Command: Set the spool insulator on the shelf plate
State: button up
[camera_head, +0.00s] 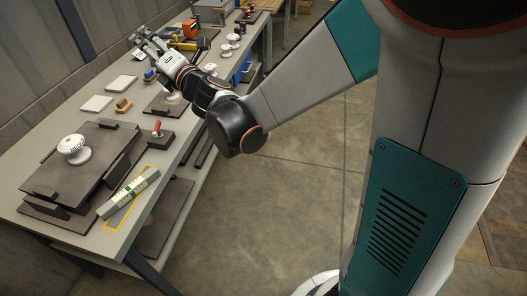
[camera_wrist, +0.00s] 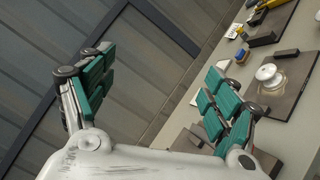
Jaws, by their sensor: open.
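A white spool-shaped insulator (camera_head: 73,149) stands upright on a raised dark plate (camera_head: 52,180) at the near left of the bench. Another white insulator (camera_head: 173,96) stands on a flat dark plate (camera_head: 158,105) below my arm, partly hidden by it. A white insulator (camera_wrist: 268,74) on a dark plate (camera_wrist: 292,88) shows at the right of the wrist view. My gripper (camera_head: 146,40) is open and empty above the bench's back edge, away from the insulators. In the wrist view its green-padded fingers (camera_wrist: 155,65) are wide apart, with the wall between them.
The bench (camera_head: 75,115) runs along the wall. A red-handled block (camera_head: 157,137) and a white-green bar (camera_head: 130,190) lie near the front insulator. More white insulators (camera_head: 226,50) stand farther along.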

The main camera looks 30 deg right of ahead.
jog(key=s+d+f+m+g+h, duration=0.1)
jog(key=s+d+m+g+h, duration=0.45)
jog(key=s+d+m, duration=0.75)
jog(key=s+f+m+g, duration=0.2)
jog(key=s+f+m, duration=0.3)
jog(key=s, duration=0.5)
jog(key=s+f+m+g, duration=0.3)
jog(key=s+f+m, duration=0.3)
jog(key=s+m, duration=0.2)
jog(key=shift+s+d+f+m+g, duration=0.15)
jog(key=shift+s+d+m+g, duration=0.2)
jog(key=shift+s, duration=0.5)
